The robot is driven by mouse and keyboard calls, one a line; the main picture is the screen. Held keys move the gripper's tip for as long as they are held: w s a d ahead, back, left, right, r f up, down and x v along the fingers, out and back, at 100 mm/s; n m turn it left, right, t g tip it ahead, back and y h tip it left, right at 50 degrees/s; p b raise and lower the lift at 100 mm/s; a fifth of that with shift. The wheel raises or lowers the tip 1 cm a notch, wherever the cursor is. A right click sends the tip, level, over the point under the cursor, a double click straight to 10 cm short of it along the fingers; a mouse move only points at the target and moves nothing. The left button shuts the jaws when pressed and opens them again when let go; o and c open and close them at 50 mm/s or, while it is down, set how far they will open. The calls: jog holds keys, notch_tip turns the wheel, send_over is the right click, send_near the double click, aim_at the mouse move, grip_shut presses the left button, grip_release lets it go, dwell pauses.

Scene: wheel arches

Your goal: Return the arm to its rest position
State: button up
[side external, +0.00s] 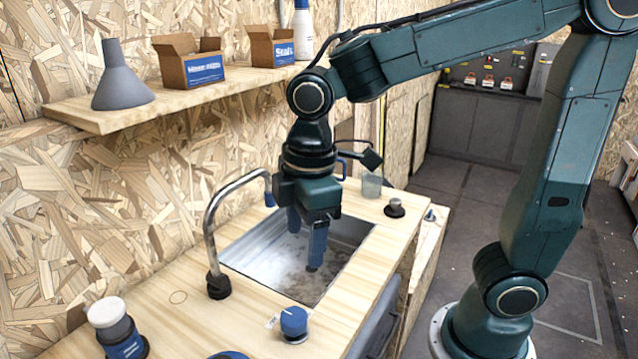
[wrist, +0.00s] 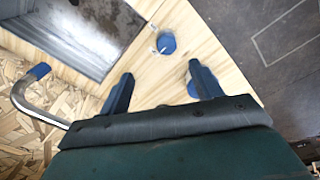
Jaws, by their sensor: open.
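My gripper (side external: 306,242) is over the sink in the side view, pointing down with its two blue fingers apart and nothing between them. In the wrist view the gripper (wrist: 161,76) also shows its fingers spread, with bare wood between them. The arm is bent, its forearm reaching from the upper right across the worktop. The metal sink (side external: 262,262) is set in the wooden worktop (side external: 172,325); its edge shows at the upper left of the wrist view (wrist: 70,28). The gripper hides part of the basin.
A curved tap (side external: 211,235) stands at the sink's left. A blue knob (side external: 293,322) is in front. A white-topped container (side external: 115,325) stands lower left. A clear cup (side external: 371,186) and small fitting (side external: 395,207) are behind. A shelf (side external: 170,103) holds a grey funnel (side external: 121,85) and boxes.

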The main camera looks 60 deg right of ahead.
jog(key=s+d+r+m+t, duration=0.3)
jog(key=s+d+m+t, duration=0.1)
jog(key=s+d+m, duration=0.6)
jog(key=shift+d+r+m+t, duration=0.3)
jog(key=shift+m+t, duration=0.1)
jog(key=shift+m, duration=0.2)
